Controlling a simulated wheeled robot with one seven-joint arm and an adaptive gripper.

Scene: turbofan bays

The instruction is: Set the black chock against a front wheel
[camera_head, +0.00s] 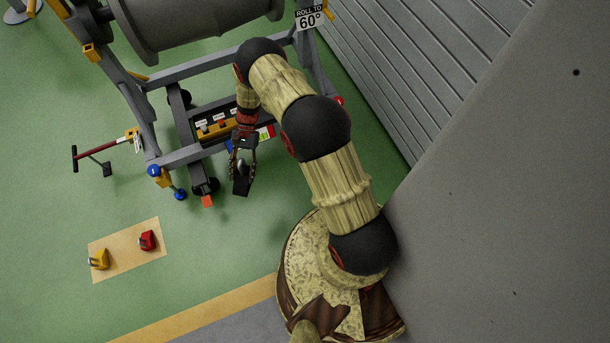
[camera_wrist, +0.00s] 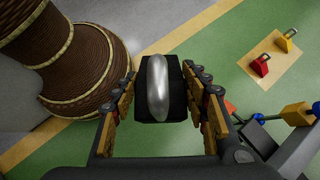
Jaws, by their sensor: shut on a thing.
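My gripper (camera_head: 243,158) is shut on the black chock (camera_head: 241,187), which hangs below the fingers, apart from the cart. In the wrist view the chock (camera_wrist: 148,104) sits between the two fingers, with a silver handle (camera_wrist: 158,85) along its middle. A dark front wheel (camera_head: 208,186) of the grey cart stands just left of the chock in the head view, with a small orange-red piece (camera_head: 207,201) in front of it. I cannot tell the chock's exact height above the floor.
A yellow chock (camera_head: 99,260) and a red chock (camera_head: 147,240) lie on a tan mat (camera_head: 125,268). A red-handled tow bar (camera_head: 100,150) is left of the cart. Blue-ended yellow fittings (camera_head: 165,181) stick out near the wheel. Green floor (camera_head: 215,240) in front is clear.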

